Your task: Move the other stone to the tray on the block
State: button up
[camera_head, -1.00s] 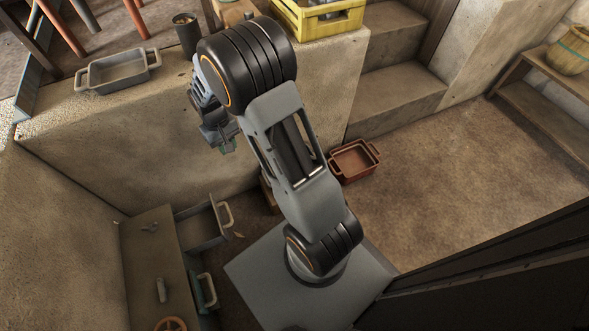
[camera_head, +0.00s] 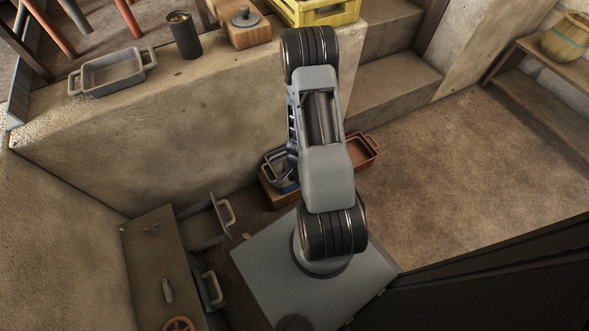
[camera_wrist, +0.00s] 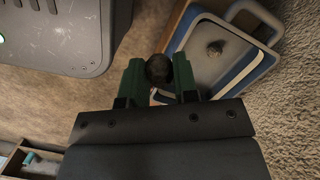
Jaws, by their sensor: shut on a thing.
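My gripper (camera_wrist: 158,82), with green fingers, is shut on a dark round stone (camera_wrist: 158,68) in the wrist view. Beside it is a blue-and-white tray (camera_wrist: 239,87) with a handle. Another brownish stone (camera_wrist: 214,50) lies in this tray. The held stone appears near the tray's left edge in the wrist view; its height above the tray is hard to tell. In the head view the tray (camera_head: 271,160) sits on a wooden block (camera_head: 275,197) against the low wall, partly hidden by my arm. My gripper and the held stone are not clear there.
A reddish-brown tray (camera_head: 361,150) is on the floor right of the block. A grey tray (camera_head: 113,73), a dark cup (camera_head: 184,36) and a yellow crate (camera_head: 320,12) stand on the ledge. A cabinet with an open drawer (camera_head: 209,227) is at lower left. Floor at right is clear.

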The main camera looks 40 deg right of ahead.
jog(key=shift+s+d+f+m, duration=0.3)
jog(key=shift+s+d+f, duration=0.05)
jog(key=shift+s, duration=0.1)
jog(key=w+d+f, duration=0.2)
jog(key=w+f, duration=0.1)
jog(key=w+d+f, duration=0.2)
jog(key=w+f, duration=0.1)
jog(key=w, duration=0.1)
jog(key=w+d+f, duration=0.2)
jog(key=w, duration=0.1)
jog(key=shift+w+d+f, duration=0.3)
jog(key=shift+w+f, duration=0.05)
jog(key=shift+f, duration=0.05)
jog(key=shift+w+d+f, duration=0.25)
jog(key=shift+w+f, duration=0.25)
jog(key=shift+w+d+f+b, duration=0.15)
jog(key=shift+w+f+b, duration=0.15)
jog(key=shift+f, duration=0.1)
jog(key=shift+s+f+b, duration=0.1)
jog(key=shift+f+b, duration=0.65)
jog(key=shift+f, duration=0.6)
jog(key=shift+f, duration=0.15)
